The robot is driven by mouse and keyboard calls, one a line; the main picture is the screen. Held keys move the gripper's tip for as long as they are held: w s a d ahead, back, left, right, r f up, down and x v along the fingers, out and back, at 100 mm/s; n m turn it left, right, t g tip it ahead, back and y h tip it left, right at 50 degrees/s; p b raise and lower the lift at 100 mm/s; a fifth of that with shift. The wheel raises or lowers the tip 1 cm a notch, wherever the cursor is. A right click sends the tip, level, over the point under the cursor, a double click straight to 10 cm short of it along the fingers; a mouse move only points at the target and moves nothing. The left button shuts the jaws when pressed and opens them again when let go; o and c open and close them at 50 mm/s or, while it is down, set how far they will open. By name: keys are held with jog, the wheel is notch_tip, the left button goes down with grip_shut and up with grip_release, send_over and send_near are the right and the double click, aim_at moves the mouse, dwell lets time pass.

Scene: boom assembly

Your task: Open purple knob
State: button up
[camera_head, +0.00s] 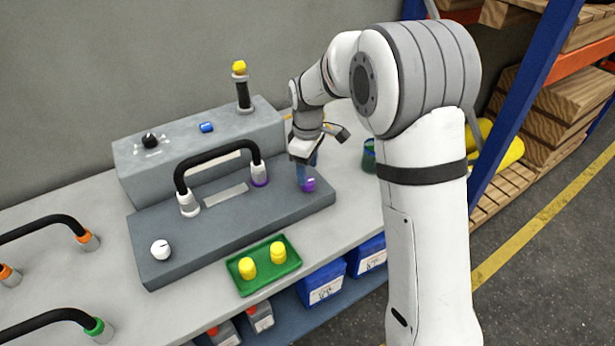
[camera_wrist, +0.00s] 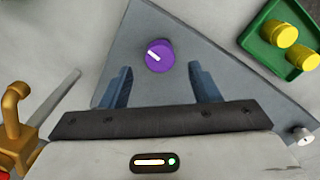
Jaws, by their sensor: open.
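The purple knob (camera_wrist: 159,55) is round with a white mark on its top. It sits on the grey panel (camera_wrist: 205,75), beyond and between my open fingers in the wrist view. My gripper (camera_wrist: 160,80) is open with nothing between its two blue-grey fingers. In the head view, the purple knob (camera_head: 309,184) is at the right end of the dark grey panel (camera_head: 225,225). My gripper (camera_head: 306,176) points down over it there and partly hides it. Whether the fingers touch the knob I cannot tell.
A green tray (camera_head: 247,286) with yellow pieces lies in front of the panel. A black curved hose (camera_head: 215,153) arches over the panel, left of my gripper. A white knob (camera_head: 160,249) is at the panel's left. A brass fitting (camera_wrist: 13,125) is at the wrist view's left.

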aim_at(308, 181)
jog(key=shift+r, duration=1.75)
jog(key=shift+s+d+r, duration=0.15)
jog(key=shift+d+r, duration=0.1)
jog(key=s+d+r+m+t, duration=0.1)
jog(key=s+d+m, duration=0.3)
jog(key=s, duration=0.4)
jog(key=s+d+r+m+t, duration=0.1)
jog(key=s+d+r+m, duration=0.2)
jog(key=s+d+m, duration=0.2)
jog(key=s+d+r+m+t, duration=0.1)
jog(key=s+d+m, duration=0.3)
jog(key=s, duration=0.9)
jog(key=d+r, duration=0.1)
jog(key=d, duration=0.2)
jog(key=shift+s+d+m, duration=0.15)
jog(key=shift+d+m, duration=0.25)
jog(key=shift+r, duration=0.1)
jog(key=shift+c, duration=0.6)
